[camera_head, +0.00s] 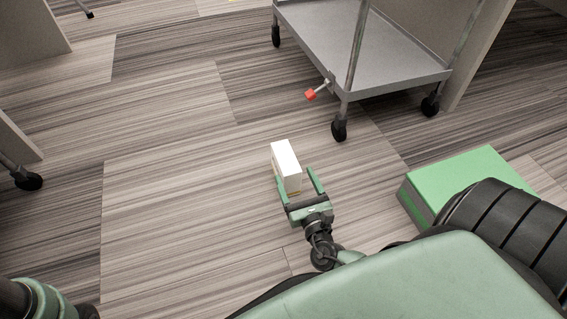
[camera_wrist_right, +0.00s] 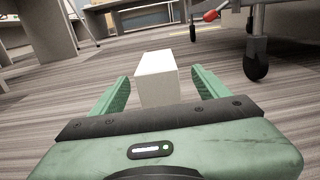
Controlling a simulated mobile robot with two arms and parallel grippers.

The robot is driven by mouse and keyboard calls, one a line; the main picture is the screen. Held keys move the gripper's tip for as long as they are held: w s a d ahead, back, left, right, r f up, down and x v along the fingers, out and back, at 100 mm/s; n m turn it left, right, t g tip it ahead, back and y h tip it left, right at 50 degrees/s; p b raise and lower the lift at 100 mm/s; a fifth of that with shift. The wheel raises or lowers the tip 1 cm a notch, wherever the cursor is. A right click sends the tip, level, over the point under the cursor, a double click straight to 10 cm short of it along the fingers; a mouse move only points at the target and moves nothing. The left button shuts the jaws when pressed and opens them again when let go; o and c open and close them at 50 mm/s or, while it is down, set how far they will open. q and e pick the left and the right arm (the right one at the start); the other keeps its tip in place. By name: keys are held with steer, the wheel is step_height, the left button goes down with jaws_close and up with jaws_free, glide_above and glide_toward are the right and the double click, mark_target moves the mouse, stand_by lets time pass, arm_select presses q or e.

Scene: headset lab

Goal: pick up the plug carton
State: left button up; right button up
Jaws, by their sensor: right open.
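The plug carton is a small white box (camera_head: 287,162) on the floor, near the middle of the head view. It also shows in the right wrist view as a white box (camera_wrist_right: 157,77) straight ahead. My right gripper (camera_head: 299,182) is open, with one green finger on either side of the carton's near end. In the right wrist view the fingers (camera_wrist_right: 158,88) flank the carton, with a visible gap on the right side. Whether the left finger touches it I cannot tell. My left gripper is not in view.
A grey wheeled cart (camera_head: 360,50) stands beyond the carton, with a red-tipped lever (camera_head: 311,94) sticking out at its near corner. A green box (camera_head: 465,182) lies to the right. The striped floor left of the carton is clear.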

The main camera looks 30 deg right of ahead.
mark_target(286, 159)
steer(key=b+x, duration=0.4)
steer(key=x, duration=0.3)
steer(key=shift+w+a+f, duration=0.1)
steer(key=shift+a+f, duration=0.05)
steer(key=shift+f, duration=0.05)
steer(key=shift+w+r, duration=0.1)
steer(key=shift+w, duration=0.2)
steer(key=shift+c, duration=0.2)
steer(key=c, duration=1.5)
jaws_close()
steer(key=shift+r, duration=0.15)
